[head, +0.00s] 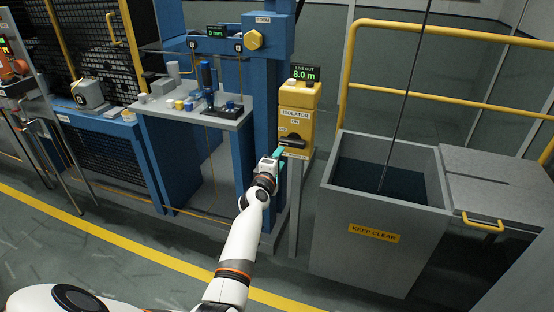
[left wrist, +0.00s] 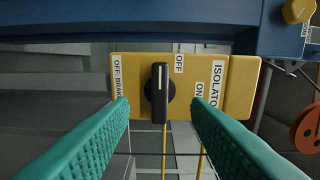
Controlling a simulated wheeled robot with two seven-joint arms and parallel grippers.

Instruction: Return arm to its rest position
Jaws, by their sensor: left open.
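My left arm (head: 233,245) reaches forward from the bottom of the head view to the isolator. My left gripper (head: 277,154) has teal fingers and is just in front of the yellow isolator box (head: 299,97). In the left wrist view the gripper (left wrist: 160,107) is open, with one finger on each side of the black isolator knob (left wrist: 159,93) and a clear gap to it. The knob's white mark lies along its handle, by the OFF label. The knob (head: 293,141) also shows in the head view, its handle roughly level. My right gripper is not in view.
A blue console frame with a grey shelf (head: 195,117) stands left of the isolator. A grey open bin (head: 372,210) marked KEEP CLEAR, with a cable running down into it, stands right. Yellow rails (head: 440,97) are behind. The floor in front is free.

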